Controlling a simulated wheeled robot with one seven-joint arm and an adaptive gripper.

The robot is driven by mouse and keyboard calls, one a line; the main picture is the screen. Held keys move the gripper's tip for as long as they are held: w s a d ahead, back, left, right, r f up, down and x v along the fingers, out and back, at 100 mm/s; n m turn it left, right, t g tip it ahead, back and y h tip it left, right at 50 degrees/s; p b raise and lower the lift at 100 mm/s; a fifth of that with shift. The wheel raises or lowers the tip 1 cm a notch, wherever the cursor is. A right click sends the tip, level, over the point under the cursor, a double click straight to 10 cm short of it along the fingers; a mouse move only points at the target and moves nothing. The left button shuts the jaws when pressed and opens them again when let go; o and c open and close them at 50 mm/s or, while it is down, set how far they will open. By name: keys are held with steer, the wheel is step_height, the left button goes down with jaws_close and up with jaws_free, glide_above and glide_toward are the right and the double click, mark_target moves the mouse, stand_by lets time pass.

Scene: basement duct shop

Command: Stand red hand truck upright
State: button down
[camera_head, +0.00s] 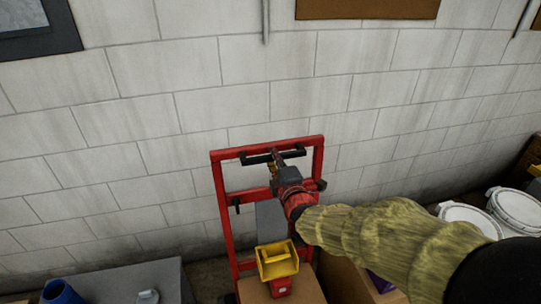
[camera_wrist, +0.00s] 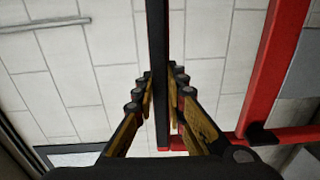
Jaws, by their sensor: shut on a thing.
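The red hand truck (camera_head: 222,190) stands in front of the block wall, with its tall frame roughly upright; I cannot tell how much it leans. Its red frame also shows at the right of the wrist view (camera_wrist: 272,65). A black handle bar (camera_head: 256,159) crosses near the frame's top. My gripper (camera_head: 274,161) is at this bar, reaching in from the right. In the wrist view my gripper (camera_wrist: 161,82) has its fingers closed on both sides of the black bar (camera_wrist: 158,35). The truck's lower part and base are hidden by boxes and a yellow bin.
The yellow bin (camera_head: 277,264) and a cardboard box (camera_head: 308,291) are in front of the truck. A grey surface (camera_head: 130,282) with a blue cup (camera_head: 62,292) is at lower left. White buckets (camera_head: 517,207) stand at right. The wall (camera_head: 120,130) is close behind.

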steer(key=s+d+f+t+b, duration=0.1)
steer(key=s+d+b, duration=0.1)
steer(key=s, duration=0.8)
steer(key=shift+s+f+y+b, duration=0.2)
steer(key=shift+y+b, duration=0.1)
steer(key=shift+b, duration=0.1)
steer(key=c, duration=2.2)
jaws_free()
steer(key=shift+c, duration=0.2)
steer(key=shift+o, duration=0.5)
steer(key=shift+s, duration=0.2)
steer(key=o, duration=0.3)
steer(key=shift+r, duration=0.15)
steer(key=shift+o, duration=0.2)
steer(key=shift+w, duration=0.1)
steer(key=v, duration=1.2)
